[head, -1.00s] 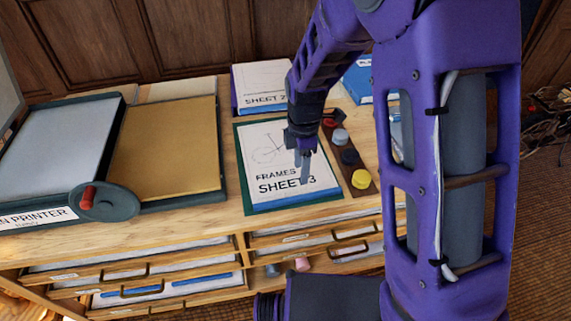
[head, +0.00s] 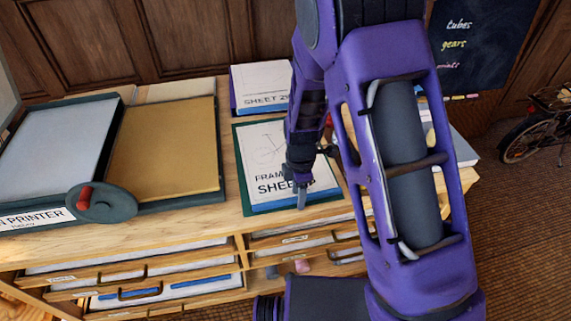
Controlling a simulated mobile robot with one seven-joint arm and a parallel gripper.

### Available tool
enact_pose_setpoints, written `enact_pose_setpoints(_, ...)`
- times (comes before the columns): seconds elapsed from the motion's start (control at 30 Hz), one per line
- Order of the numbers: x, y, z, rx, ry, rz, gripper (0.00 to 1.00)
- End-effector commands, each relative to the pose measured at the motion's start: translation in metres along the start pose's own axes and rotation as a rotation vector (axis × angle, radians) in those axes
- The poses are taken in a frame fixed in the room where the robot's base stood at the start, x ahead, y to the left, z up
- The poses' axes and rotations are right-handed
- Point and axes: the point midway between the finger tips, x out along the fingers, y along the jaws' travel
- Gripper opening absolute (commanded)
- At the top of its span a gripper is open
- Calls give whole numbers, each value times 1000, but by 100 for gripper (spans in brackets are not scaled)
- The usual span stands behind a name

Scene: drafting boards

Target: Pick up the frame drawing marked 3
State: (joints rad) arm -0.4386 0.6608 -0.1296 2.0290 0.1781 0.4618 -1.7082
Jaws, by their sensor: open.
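The frame drawing (head: 263,143) is a white sheet with a bicycle sketch and a blue front edge. It lies on a green mat (head: 241,170) on the wooden cabinet top. Its lettering reads "FRAM..." and "SHEE..."; the end of both lines, with the number, is hidden behind my gripper. My gripper (head: 301,196) is open and empty, pointing down at the sheet's front right part, near its blue edge. I cannot tell whether the fingertips touch the sheet.
Another sheet stack (head: 262,86), marked "SHEET 2", lies behind. A printer (head: 62,143) with a red-handled crank and a tan board (head: 168,148) stand at left. Drawers (head: 140,283) stick out below the front edge. My arm hides much of the right side.

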Motion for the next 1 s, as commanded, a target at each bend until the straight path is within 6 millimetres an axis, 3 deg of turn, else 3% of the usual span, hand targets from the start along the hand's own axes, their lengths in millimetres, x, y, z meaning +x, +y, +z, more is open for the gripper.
enact_pose_setpoints(0.07,0,0,0,0,0,0,50)
enact_pose_setpoints(0.33,0,0,0,0,0,0,2)
enact_pose_setpoints(1.0,-9,2,-2,2,0,2,0)
